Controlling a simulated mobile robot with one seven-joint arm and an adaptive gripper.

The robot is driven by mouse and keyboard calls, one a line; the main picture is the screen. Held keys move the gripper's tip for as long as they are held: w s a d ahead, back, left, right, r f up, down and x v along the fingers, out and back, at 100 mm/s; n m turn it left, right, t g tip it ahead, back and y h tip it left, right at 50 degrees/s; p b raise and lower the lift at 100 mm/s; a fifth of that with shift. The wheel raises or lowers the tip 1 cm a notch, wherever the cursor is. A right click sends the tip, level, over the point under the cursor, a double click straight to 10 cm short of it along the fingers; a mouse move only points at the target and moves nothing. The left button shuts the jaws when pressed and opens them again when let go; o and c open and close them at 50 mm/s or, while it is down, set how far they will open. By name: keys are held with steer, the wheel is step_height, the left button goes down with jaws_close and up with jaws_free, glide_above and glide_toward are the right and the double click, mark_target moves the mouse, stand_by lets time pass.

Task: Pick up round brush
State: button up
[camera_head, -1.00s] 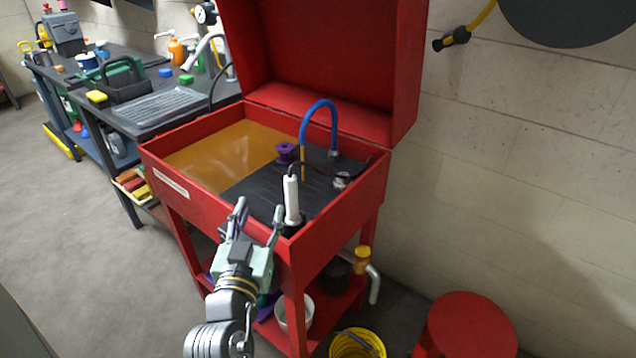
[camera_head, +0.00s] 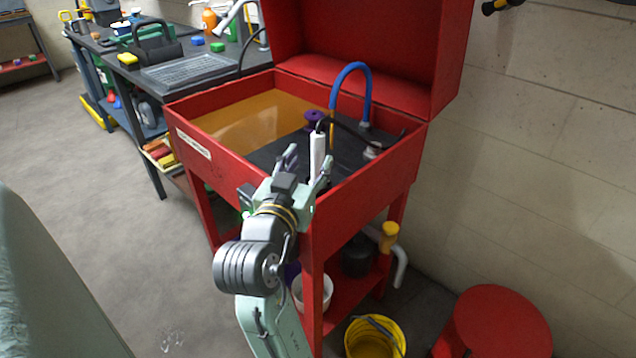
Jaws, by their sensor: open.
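A white upright cylinder (camera_head: 318,152) with a black top end stands in the front right part of the red parts washer (camera_head: 235,150). The cylinder shows between the two fingertips, nearer the right one. I cannot tell whether it is between the fingers or behind them. The gripper hides its lower end.
A purple spool-shaped part (camera_head: 314,119) and a blue curved spout (camera_head: 350,68) are in the washer. The raised red lid (camera_head: 365,45) closes off the back. A yellow bucket (camera_head: 374,338) and a red round stool (camera_head: 500,320) stand on the floor at right.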

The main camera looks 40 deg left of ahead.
mark_target(316, 151)
steer(key=p+x, duration=0.1)
steer(key=x, duration=0.4)
steer(key=shift+d+r+p, duration=0.1)
steer(key=shift+r+p, duration=0.05)
steer(key=shift+p, duration=0.25)
steer(key=shift+w+a, duration=0.2)
steer(key=shift+w, duration=0.25)
steer(key=shift+c, duration=0.5)
jaws_close()
